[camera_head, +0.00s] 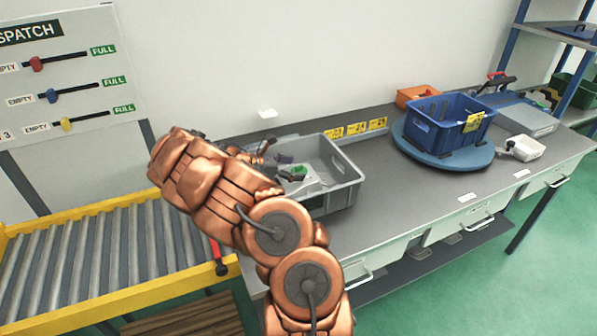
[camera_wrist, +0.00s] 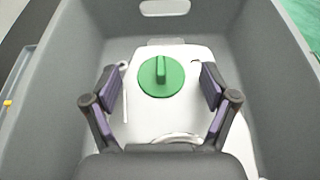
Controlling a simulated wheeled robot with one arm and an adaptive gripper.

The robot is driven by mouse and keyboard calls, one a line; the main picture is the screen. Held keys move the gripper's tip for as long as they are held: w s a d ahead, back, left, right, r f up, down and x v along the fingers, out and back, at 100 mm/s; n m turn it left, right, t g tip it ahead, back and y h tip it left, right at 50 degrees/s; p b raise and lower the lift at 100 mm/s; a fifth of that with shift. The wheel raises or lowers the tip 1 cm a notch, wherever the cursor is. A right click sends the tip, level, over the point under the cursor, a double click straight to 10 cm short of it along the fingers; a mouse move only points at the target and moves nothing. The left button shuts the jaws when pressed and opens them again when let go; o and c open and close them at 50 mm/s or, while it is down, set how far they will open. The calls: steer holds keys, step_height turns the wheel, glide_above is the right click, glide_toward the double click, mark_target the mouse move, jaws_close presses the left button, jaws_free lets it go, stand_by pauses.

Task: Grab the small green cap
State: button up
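The small green cap (camera_wrist: 161,77) is a round disc with a raised grip bar, seen from above in the wrist view. It sits on a white container (camera_wrist: 186,121) inside a grey crate (camera_wrist: 60,104). In the head view a bit of the green cap (camera_head: 300,170) shows inside the grey crate (camera_head: 349,188), partly behind my arm. My gripper (camera_wrist: 159,87) is open, with one finger to the left and one to the right of the cap. Neither finger touches it in the wrist view. How far the fingertips are above the cap is hard to tell.
The crate walls rise on both sides of my gripper. The crate stands on a grey workbench (camera_head: 387,160). A blue bin (camera_head: 447,133) stands on a round blue turntable (camera_head: 415,152) to the right. A roller conveyor (camera_head: 100,262) with yellow rails is at the left.

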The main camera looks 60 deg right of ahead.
steer(key=c, duration=0.8)
